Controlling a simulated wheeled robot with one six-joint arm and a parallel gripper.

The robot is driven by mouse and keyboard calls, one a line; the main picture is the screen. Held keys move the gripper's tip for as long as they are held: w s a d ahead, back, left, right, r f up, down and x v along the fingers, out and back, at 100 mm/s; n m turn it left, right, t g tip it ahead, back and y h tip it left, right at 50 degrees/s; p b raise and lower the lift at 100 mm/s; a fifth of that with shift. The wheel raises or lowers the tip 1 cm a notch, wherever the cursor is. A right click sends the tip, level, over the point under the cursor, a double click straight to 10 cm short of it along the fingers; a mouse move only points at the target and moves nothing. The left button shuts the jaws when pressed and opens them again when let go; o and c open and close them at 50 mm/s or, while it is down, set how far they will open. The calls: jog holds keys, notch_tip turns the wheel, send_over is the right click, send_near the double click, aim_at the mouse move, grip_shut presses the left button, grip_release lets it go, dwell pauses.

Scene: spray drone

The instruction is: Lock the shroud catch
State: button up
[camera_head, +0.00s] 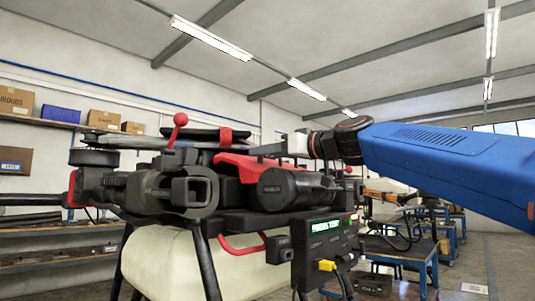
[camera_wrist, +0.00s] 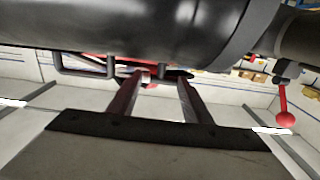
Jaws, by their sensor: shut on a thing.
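The spray drone (camera_head: 270,185) fills the left and middle of the head view, with a red shroud part (camera_head: 238,163) on top. My gripper (camera_head: 262,151) reaches in from the right, just above this red part. In the wrist view my gripper (camera_wrist: 163,76) has its two fingers a little apart, their tips at a small part beneath a large dark rounded body (camera_wrist: 150,40). It is shut on this part, which appears to be the shroud catch. The catch's shape and position are mostly hidden. The wrist picture is upside down, with the ceiling at the bottom.
A red ball-topped lever (camera_head: 180,120) stands up left of my gripper; it also shows at the right of the wrist view (camera_wrist: 283,118). A pale tank (camera_head: 170,265) and a lit display box (camera_head: 325,240) sit below. Shelves with boxes line the left wall. Space above the drone is clear.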

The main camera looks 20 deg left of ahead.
jog(key=o, duration=1.1)
jog(key=shift+c, duration=0.2)
jog(key=v, duration=1.7)
jog(key=shift+d, duration=0.25)
